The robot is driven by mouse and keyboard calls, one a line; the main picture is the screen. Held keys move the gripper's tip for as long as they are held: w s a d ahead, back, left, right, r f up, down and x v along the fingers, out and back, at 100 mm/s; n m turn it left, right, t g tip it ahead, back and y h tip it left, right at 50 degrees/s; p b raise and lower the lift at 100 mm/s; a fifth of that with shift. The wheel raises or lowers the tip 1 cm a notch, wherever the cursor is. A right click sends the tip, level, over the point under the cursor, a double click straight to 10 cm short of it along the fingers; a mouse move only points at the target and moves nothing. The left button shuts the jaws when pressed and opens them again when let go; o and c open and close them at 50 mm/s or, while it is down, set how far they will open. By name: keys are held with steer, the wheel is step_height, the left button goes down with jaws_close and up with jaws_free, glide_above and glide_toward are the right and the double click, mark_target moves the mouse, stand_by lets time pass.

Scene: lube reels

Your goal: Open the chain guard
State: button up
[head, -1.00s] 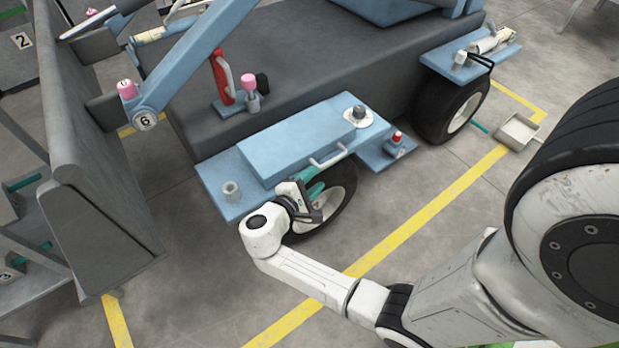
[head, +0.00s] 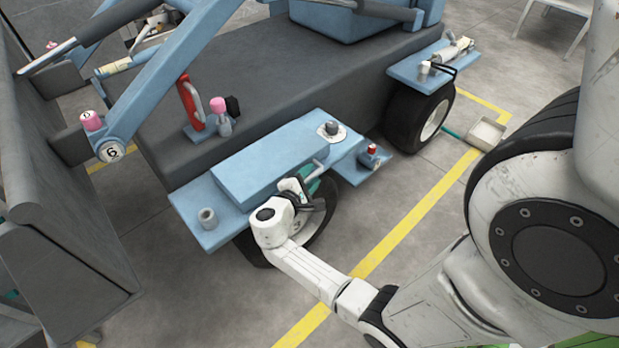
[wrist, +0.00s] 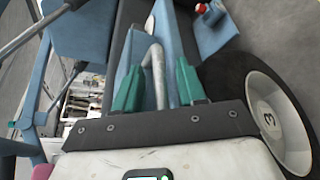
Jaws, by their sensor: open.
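The chain guard appears to be the long blue box cover (head: 265,165) on the blue side platform above the front wheel. Its bent grey handle (head: 319,167) is on the front side, near the right end. My gripper (head: 310,186) is open at this handle, with teal fingers. In the wrist view the handle (wrist: 157,72) stands between the two spread teal fingers, nearer the left one. I cannot tell whether either finger touches it. The cover looks closed and lies flat. My wrist hides part of the platform's front edge.
The front wheel (wrist: 268,117), marked 3, is close beside my gripper. A grey cup-like fitting (head: 207,218) and a red-capped fitting (head: 372,153) flank the cover. Blue lift arms (head: 165,80) rise at the left. Floor (head: 405,250) is open to the right, around the yellow line.

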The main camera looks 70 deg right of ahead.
steer(key=shift+c, duration=0.3)
jaws_close()
stand_by(0.3)
